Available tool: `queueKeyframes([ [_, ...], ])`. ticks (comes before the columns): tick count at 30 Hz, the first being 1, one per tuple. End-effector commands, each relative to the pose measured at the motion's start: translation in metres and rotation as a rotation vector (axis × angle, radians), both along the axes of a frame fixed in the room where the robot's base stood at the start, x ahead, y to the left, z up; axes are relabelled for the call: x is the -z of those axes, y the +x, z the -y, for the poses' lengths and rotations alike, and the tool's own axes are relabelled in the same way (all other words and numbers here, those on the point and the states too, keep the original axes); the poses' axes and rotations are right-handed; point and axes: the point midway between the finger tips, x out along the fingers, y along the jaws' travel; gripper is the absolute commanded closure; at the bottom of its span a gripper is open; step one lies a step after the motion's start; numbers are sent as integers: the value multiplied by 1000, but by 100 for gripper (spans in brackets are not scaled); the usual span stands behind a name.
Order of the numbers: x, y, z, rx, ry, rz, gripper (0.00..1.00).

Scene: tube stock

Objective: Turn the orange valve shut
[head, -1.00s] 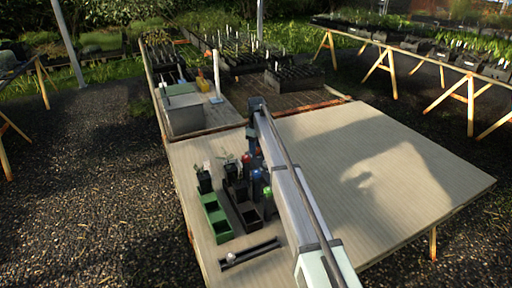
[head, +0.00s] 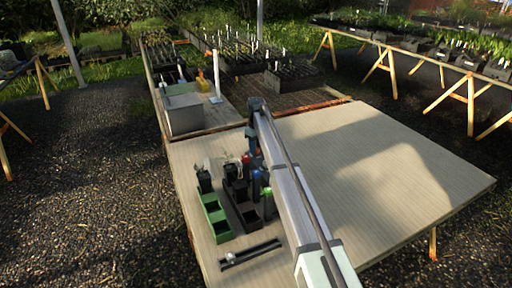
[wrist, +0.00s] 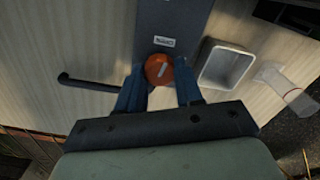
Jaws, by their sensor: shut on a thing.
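The orange valve (wrist: 158,68) is a round knob with a pale line mark across its face, mounted on a dark grey panel (wrist: 172,18) with a small white label. In the wrist view the blue fingers of my gripper (wrist: 160,88) stand on either side of the knob and are shut on it. The pale mark lies at a slant. In the head view my arm hides the valve, and my gripper is too small and covered to make out clearly.
A white open tray (wrist: 225,66) sits right of the panel, and a dark bar handle (wrist: 88,84) lies to its left. In the head view green bins (head: 215,218), black pots (head: 250,217) and a slotted rail (head: 250,254) stand left of my arm. The tabletop (head: 400,190) at right is clear.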

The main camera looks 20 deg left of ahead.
Motion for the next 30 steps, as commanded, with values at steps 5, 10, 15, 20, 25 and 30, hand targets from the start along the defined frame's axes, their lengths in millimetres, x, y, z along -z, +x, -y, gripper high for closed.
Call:
queueKeyframes([
  [5,0,0,0,162,0,0,95],
  [10,0,0,0,323,0,0,95],
  [15,0,1,0,485,0,0,95],
  [20,0,1,1,637,0,0,95],
  [25,0,1,1,798,0,0,95],
  [30,0,1,1,957,0,0,95],
])
